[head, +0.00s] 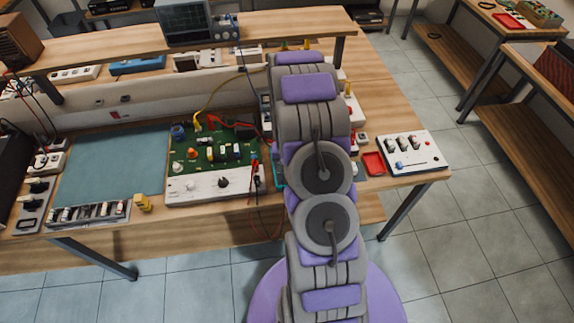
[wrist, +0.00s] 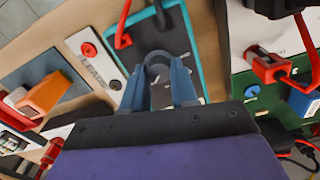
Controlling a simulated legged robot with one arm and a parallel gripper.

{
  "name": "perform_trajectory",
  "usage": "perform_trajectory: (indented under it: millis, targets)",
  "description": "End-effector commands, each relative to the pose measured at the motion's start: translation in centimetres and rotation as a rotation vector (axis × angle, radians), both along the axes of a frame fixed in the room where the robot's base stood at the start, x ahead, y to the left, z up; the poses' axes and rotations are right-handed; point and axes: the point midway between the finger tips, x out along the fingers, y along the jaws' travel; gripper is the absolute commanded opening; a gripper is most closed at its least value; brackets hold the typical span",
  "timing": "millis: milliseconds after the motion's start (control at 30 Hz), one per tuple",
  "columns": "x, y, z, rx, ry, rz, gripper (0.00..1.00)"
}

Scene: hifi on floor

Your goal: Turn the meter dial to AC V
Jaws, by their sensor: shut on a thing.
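The meter (wrist: 152,35) is a dark grey box with a teal rim, lying in front of my fingers in the wrist view. A red and a black lead are plugged in near its top edge. My gripper (wrist: 158,82) is over the meter's face, its blue-grey fingers shut on the meter dial. The dial is mostly hidden between the fingers, and its pointer and markings cannot be read. In the head view my arm covers the gripper and most of the meter; only a sliver of teal edge (head: 276,172) shows.
A green circuit board (head: 217,150) with a white control panel stands left of my arm. A white box with knobs (head: 408,152) and a red tray (head: 374,163) are on the right. Red and black leads hang near the bench's front edge. A blue-grey mat (head: 110,165) is clear.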

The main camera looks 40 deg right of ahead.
Motion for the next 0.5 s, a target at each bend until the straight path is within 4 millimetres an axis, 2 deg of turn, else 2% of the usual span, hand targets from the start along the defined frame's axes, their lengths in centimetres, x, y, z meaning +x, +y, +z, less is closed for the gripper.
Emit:
perform_trajectory:
  millis: [300,333,500]
  targets:
    - [-0.13,0.19,-0.13,0.003,0.005,0.0,0.0]
    - [-0.13,0.19,-0.13,0.003,0.005,0.0,0.29]
    - [-0.09,0.11,-0.09,0.003,0.003,0.0,0.45]
